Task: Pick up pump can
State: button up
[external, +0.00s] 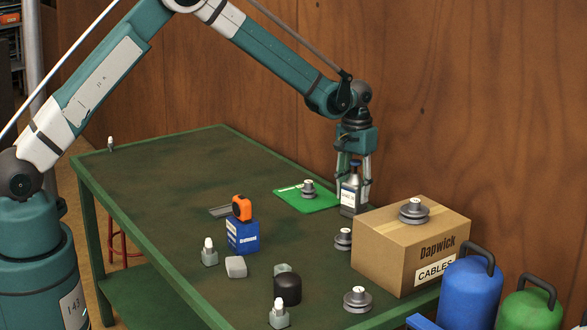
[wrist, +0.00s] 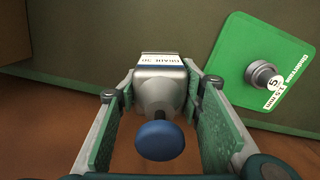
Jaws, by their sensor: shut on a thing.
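The pump can (external: 350,198) is a grey can with a white label, at the back edge of the green table just behind the cardboard box. In the wrist view the can (wrist: 158,88) shows a blue round knob on its near end and a printed label at the far end. My gripper (external: 354,182) points down over it, with one finger on each side. In the wrist view the green-padded fingers of my gripper (wrist: 160,92) are shut on the can. The can looks upright, with its base at the tabletop; I cannot tell if it touches.
A cardboard box (external: 408,247) with a pulley (external: 413,211) on top stands close to the can's right. A green card (external: 312,202) with another pulley lies to its left. A blue box with an orange tape measure (external: 242,208) stands farther left. The table's left part is mostly clear.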

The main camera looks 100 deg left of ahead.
aim_at(356, 161)
jog(key=shift+r, duration=4.75)
jog(key=shift+r, duration=0.1)
